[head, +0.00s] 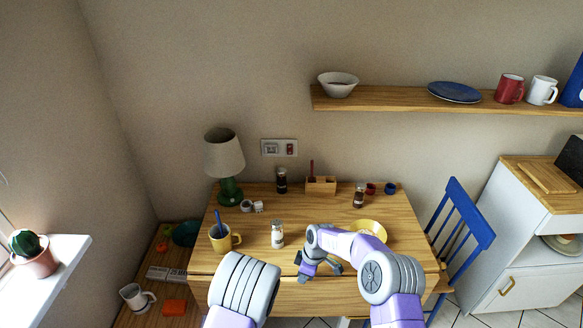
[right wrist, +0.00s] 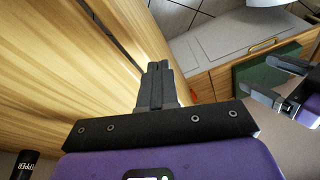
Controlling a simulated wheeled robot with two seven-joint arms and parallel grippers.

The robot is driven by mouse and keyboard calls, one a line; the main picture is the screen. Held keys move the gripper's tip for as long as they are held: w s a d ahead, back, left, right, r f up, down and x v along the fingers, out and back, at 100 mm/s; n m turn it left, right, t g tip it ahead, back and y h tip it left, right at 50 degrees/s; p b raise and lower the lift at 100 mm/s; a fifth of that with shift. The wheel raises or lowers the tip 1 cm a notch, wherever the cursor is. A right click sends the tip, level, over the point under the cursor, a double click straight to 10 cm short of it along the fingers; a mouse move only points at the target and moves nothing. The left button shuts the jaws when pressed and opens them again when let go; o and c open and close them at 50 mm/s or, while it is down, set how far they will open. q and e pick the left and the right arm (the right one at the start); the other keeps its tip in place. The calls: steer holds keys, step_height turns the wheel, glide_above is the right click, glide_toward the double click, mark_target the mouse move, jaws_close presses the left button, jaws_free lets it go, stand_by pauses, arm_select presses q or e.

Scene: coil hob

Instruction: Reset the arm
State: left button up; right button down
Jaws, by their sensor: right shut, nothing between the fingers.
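My right arm reaches in over the front of the wooden table (head: 345,295). My right gripper (head: 303,277) is over the table's front part and points down. In the right wrist view its two fingers (right wrist: 157,72) are together, with nothing between them. The wooden surface beside them fills the left of that view.
A salt shaker (head: 277,234) and a yellow mug (head: 223,238) stand left of my right gripper. A yellow plate (head: 372,229) lies behind my right arm. A green lamp (head: 229,190) stands at back left. A blue chair (head: 466,225) is at the right.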

steer(key=s+d+f+m+y+b, duration=0.1)
steer(key=s+d+f+m, duration=0.1)
steer(key=s+f+m, duration=0.65)
steer(key=s+d+f+m+y+b, duration=0.1)
steer(key=s+d+f+m+b, duration=0.3)
steer(key=s, duration=0.7)
arm_select(q)
steer(key=s+d+f+n+g+h, duration=0.1)
steer(key=s+f+n+g+h, duration=0.1)
steer(key=s+n, duration=0.4)
steer(key=s+d+f+n+g+h+p, duration=0.1)
steer(key=s+f+n, duration=0.4)
steer(key=n, duration=1)
steer(key=s+d+g+h, duration=0.1)
steer(key=s+h, duration=0.1)
steer(key=shift+s+d+g+h, duration=0.2)
steer(key=shift+d+g+h, duration=0.05)
steer(key=shift+g+h, duration=0.05)
arm_select(e)
steer(key=s+m, duration=0.5)
steer(key=s, duration=0.6)
steer(key=shift+f+t, duration=0.4)
arm_select(q)
steer(key=shift+c, duration=0.5)
arm_select(e)
steer(key=shift+a, duration=0.1)
